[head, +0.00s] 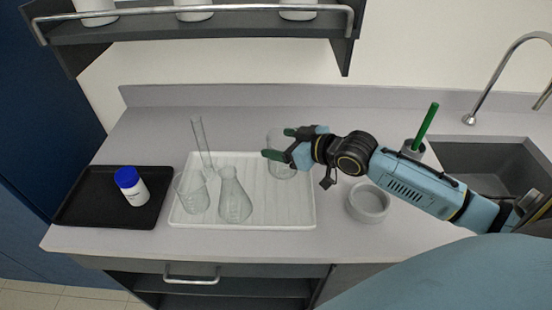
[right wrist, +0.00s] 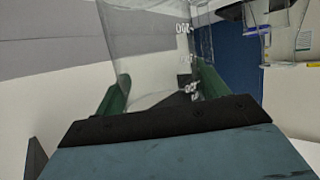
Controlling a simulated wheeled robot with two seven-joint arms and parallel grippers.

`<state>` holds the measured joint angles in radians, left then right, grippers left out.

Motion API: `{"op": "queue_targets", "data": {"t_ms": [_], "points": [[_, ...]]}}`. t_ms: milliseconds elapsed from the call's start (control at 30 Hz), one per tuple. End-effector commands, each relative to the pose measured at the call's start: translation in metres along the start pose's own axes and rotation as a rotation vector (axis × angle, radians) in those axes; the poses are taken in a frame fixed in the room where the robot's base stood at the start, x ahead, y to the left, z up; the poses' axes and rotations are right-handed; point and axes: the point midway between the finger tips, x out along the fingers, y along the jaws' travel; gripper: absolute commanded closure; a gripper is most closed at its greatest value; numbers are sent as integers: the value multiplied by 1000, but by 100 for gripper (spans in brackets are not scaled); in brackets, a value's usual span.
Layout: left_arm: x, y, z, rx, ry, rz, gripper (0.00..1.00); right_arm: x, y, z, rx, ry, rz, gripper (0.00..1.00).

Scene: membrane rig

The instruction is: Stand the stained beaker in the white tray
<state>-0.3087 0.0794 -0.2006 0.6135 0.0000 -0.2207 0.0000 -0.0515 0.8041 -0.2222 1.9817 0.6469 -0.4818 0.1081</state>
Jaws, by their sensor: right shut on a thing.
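A clear glass beaker (head: 284,172) is between the green fingers of my right gripper (head: 275,144), over the right part of the white tray (head: 261,223). It looks upright, and I cannot tell whether its base touches the tray. In the right wrist view the beaker (right wrist: 155,45) shows white graduation marks between the fingers (right wrist: 160,88). The gripper hides part of its side, and I cannot make out a stain clearly. My left gripper is not in view.
The white tray also holds another beaker (head: 193,194), a conical flask (head: 235,200) and a tall cylinder (head: 201,145). A black tray (head: 92,213) with a blue-capped bottle (head: 131,186) lies left. A round dish (head: 368,203), a green-handled item (head: 426,125) and a sink (head: 490,165) are right.

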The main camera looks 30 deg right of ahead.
Motion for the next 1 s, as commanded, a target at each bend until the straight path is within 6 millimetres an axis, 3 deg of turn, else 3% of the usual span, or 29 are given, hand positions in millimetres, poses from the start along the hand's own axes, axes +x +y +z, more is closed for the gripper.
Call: {"op": "queue_targets", "data": {"t_ms": [367,733,767,900,1000], "points": [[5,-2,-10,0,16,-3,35,16,-1,38,-1,1,1,53],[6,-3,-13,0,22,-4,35,18,-1,42,-2,1,1,53],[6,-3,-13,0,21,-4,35,17,-1,42,-2,1,1,25],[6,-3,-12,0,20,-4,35,17,-1,42,-2,0,1,6],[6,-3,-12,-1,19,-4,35,17,-1,42,-2,0,1,6]]}}
